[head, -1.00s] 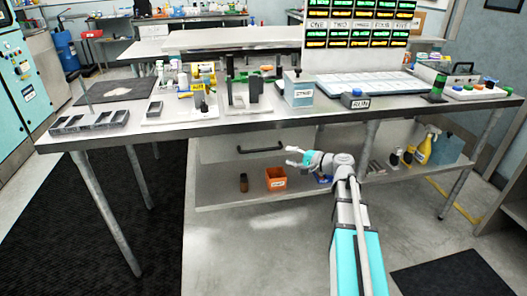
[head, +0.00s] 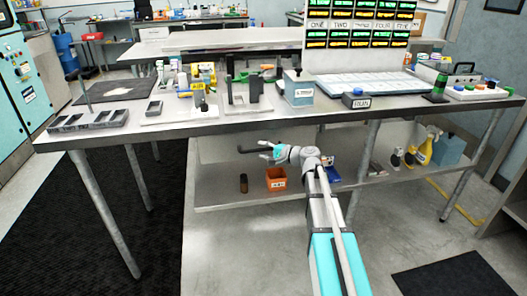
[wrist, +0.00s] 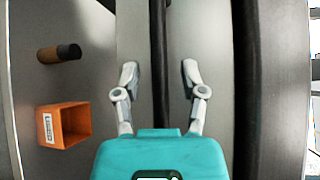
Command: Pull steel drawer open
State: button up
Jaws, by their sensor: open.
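The steel drawer (head: 222,147) is under the bench top and looks closed. Its dark bar handle (head: 247,150) runs level across the front. My gripper (head: 262,150) is open at the handle's right part, with its fingers pointing left in the head view. In the wrist view, the handle (wrist: 160,50) runs between my two spread fingers (wrist: 160,72), with a gap on each side. Neither finger appears to touch it. I cannot tell how deep the bar sits between the fingers. My gripper hides the handle's right end in the head view.
An orange bin (head: 276,180) and a brown bottle (head: 244,183) stand on the lower shelf (head: 215,198) below the drawer. Spray bottles (head: 425,150) stand further right. The bench top (head: 330,117) overhangs above my gripper. The floor in front is clear.

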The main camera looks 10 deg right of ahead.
grip_shut()
dwell(0.3)
jog(key=shift+s, duration=0.1)
